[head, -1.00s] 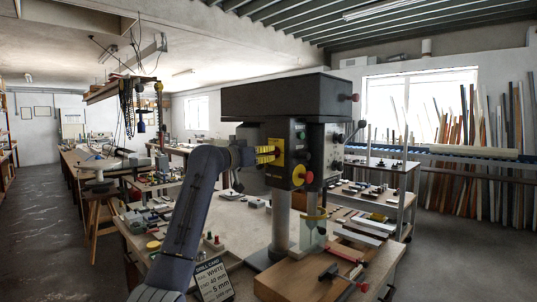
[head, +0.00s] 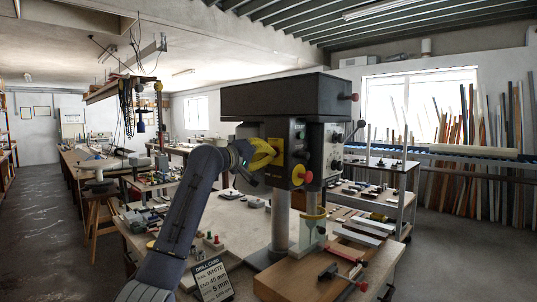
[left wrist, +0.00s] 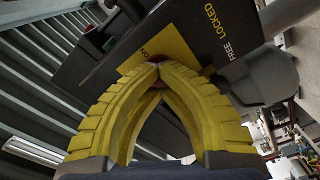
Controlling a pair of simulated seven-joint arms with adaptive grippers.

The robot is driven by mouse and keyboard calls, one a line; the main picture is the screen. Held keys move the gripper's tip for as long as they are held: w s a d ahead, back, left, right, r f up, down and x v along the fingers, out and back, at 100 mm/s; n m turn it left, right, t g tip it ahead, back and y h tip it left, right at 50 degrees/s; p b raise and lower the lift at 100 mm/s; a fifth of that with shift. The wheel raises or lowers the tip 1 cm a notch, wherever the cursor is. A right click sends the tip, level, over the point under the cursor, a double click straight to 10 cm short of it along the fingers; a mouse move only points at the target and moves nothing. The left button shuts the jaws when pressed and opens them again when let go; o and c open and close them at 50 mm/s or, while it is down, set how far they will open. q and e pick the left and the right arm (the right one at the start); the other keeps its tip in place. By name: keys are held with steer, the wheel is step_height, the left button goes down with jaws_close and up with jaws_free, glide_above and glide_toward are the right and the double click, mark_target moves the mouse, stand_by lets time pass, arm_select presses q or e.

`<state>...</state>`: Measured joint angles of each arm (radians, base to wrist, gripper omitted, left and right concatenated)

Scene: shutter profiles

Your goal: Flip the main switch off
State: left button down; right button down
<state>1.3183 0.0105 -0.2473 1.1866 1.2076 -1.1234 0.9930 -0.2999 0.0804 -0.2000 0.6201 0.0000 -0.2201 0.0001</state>
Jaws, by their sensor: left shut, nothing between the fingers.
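The drill press (head: 270,97) stands on the bench with a dark head. On the side of its head is a yellow plate, which shows in the left wrist view (left wrist: 172,48) beside a black label reading FREE and LOCKED. A dark red part, possibly the switch, shows just behind my fingertips; they hide most of it, so its position cannot be told. My left gripper (head: 264,152) has yellow ribbed fingers and is at the plate. In the left wrist view its fingertips (left wrist: 155,69) meet, with nothing between them. I cannot tell whether they touch the switch. My right gripper is not in view.
A drill card (head: 212,281) stands at the bench's front edge. A clear guard (head: 313,230) stands below the drill head. A wheeled trolley (head: 385,195) is behind on the right.

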arm_select(q)
steer(key=n, duration=0.6)
steer(key=shift+a+r, duration=0.35)
steer(key=shift+r, duration=0.05)
steer(key=shift+n, duration=0.4)
steer(key=c, duration=1.2)
jaws_free()
steer(key=shift+w+a+f, duration=0.1)
steer(key=shift+f, duration=0.05)
steer(key=shift+c, duration=0.2)
steer(key=shift+o, duration=1)
steer(key=shift+a+f, duration=0.1)
steer(key=shift+a, duration=0.05)
steer(key=shift+o, duration=1.4)
steer(key=shift+d+f, duration=0.1)
steer(key=shift+d, duration=0.2)
steer(key=v, duration=1.2)
